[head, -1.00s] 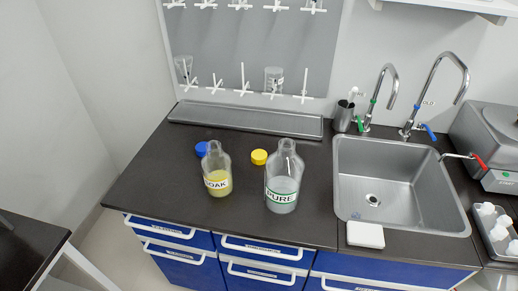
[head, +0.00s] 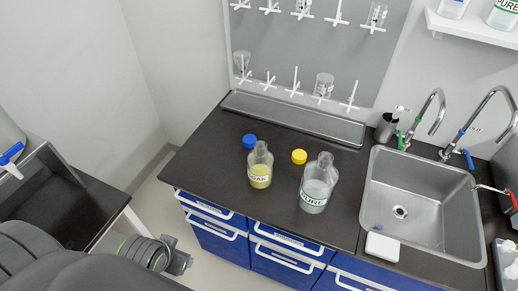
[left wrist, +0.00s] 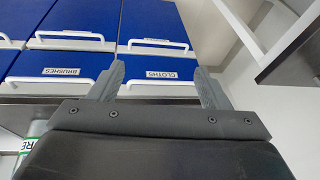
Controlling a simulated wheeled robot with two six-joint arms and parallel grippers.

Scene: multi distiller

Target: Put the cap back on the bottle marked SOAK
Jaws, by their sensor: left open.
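The bottle marked SOAK (head: 260,174) stands upright and uncapped on the dark counter, with yellow liquid in it. A blue cap (head: 249,141) lies on the counter just behind it, and a yellow cap (head: 299,157) lies to its right. The bottle marked PURE (head: 315,192) stands uncapped to the right of SOAK. My left gripper (head: 178,262) is low at the left in the head view, off the counter's front and away from the bottles. In the left wrist view its fingers (left wrist: 159,68) are apart and empty. My right gripper is out of view.
Blue drawers (head: 210,235) front the counter. A sink (head: 420,205) with taps lies to the right, a white pad (head: 382,247) at its front. A metal tray (head: 290,118) runs along the wall. A dark side table (head: 95,205) stands at the left. The counter's left part is clear.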

